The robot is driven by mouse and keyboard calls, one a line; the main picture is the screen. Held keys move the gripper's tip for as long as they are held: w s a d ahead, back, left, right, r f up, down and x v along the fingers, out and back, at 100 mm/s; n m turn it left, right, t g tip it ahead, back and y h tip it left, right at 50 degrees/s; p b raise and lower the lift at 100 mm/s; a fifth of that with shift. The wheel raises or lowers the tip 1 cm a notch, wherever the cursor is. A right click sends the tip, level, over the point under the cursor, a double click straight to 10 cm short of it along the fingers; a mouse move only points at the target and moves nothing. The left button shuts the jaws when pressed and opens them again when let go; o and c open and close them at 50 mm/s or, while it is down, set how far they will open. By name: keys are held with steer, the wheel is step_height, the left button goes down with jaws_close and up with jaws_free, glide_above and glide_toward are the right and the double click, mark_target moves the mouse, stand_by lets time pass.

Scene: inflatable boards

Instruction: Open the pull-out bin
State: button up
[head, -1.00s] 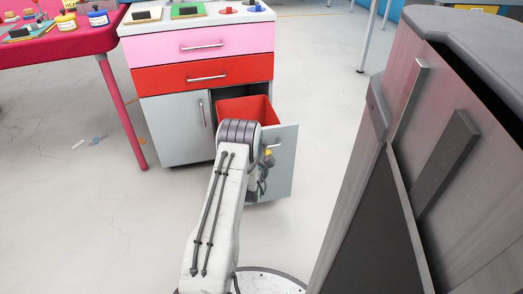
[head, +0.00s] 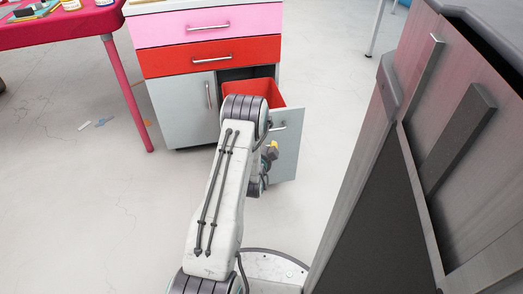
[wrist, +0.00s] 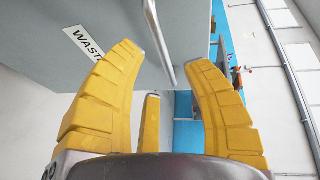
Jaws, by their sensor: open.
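The pull-out bin stands partly drawn out of the cabinet's lower right in the head view, its red inner tub (head: 272,90) showing behind its grey front (head: 288,155). A bar handle (head: 279,127) is near the top of that front; my arm covers part of the front. My gripper (head: 271,152) is in front of it, mostly hidden by my arm. In the wrist view my yellow fingers (wrist: 163,55) are spread apart with nothing held. The metal handle (wrist: 158,40) lies ahead between their tips, beside a WASTE label (wrist: 88,46) on the grey front (wrist: 120,20). I cannot tell whether they touch.
Above are a red drawer (head: 175,60) and a pink drawer (head: 185,27), both shut, with a shut grey door (head: 180,110) at left. A pink table (head: 60,30) stands at left. A large grey unit (head: 400,150) fills the right. Floor is clear at lower left.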

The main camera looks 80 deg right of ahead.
steer(key=a+r, duration=0.1)
steer(key=a, duration=0.5)
steer(key=shift+a+r, duration=0.15)
steer(key=shift+a, duration=0.15)
stand_by(0.6)
